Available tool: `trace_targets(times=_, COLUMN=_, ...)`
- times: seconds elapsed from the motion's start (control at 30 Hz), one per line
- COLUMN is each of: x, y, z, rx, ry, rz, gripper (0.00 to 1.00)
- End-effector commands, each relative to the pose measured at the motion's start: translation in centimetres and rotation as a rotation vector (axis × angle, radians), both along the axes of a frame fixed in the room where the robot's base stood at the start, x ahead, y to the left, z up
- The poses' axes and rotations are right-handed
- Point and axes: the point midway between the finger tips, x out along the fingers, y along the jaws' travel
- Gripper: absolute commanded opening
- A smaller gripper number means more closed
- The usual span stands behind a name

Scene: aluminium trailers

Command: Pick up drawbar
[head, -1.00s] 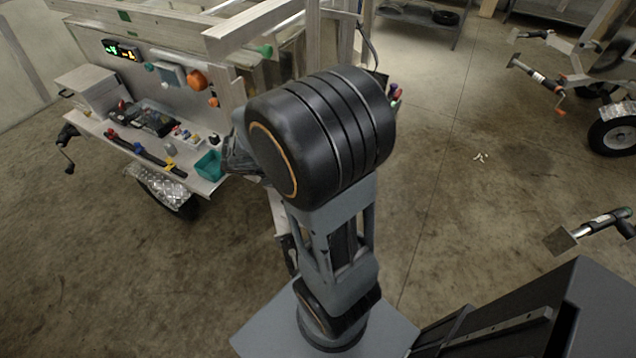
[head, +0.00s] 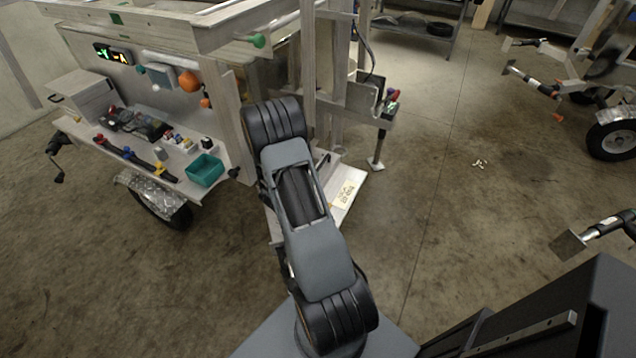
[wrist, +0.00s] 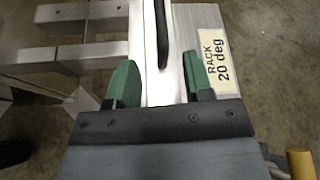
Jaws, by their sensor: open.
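My gripper (wrist: 157,75) shows in the wrist view with its two green fingers apart and nothing clamped between them. A pale metal bar (wrist: 156,88) runs away from me through the gap between the fingers, and a slim dark piece (wrist: 161,35) lies along its far part. I cannot tell for sure which of these is the drawbar, or whether the fingers touch the bar. A plate labelled "RACK 20 deg" (wrist: 217,62) is just right of the fingers. In the head view my arm hides my gripper; the labelled plate (head: 346,194) shows beside the arm.
A trailer's side shelf (head: 85,135) at left holds a teal bin (head: 205,170) and a dark bar with coloured parts (head: 135,155). A support leg (head: 377,150) stands beyond the rack. Another trailer's wheel (head: 612,140) is at far right. The floor between is mostly clear.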

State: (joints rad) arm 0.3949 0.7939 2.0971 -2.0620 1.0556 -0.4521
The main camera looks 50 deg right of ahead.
Motion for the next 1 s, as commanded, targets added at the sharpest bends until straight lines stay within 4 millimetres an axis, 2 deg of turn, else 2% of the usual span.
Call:
trace_targets(times=0.1, x=0.2, y=-1.2, z=-0.5, rx=0.0, ry=-0.001, rz=-0.001, gripper=0.47)
trace_targets(times=0.37, x=0.4, y=-2.6, z=-1.1, rx=0.001, ry=-0.001, rz=-0.002, gripper=0.47)
trace_targets(times=0.7, x=1.0, y=-6.2, z=-2.7, rx=0.001, ry=-0.001, rz=-0.001, gripper=0.47)
trace_targets(times=1.0, x=1.1, y=-6.5, z=-2.8, rx=0.0, ry=-0.001, rz=0.0, gripper=0.47)
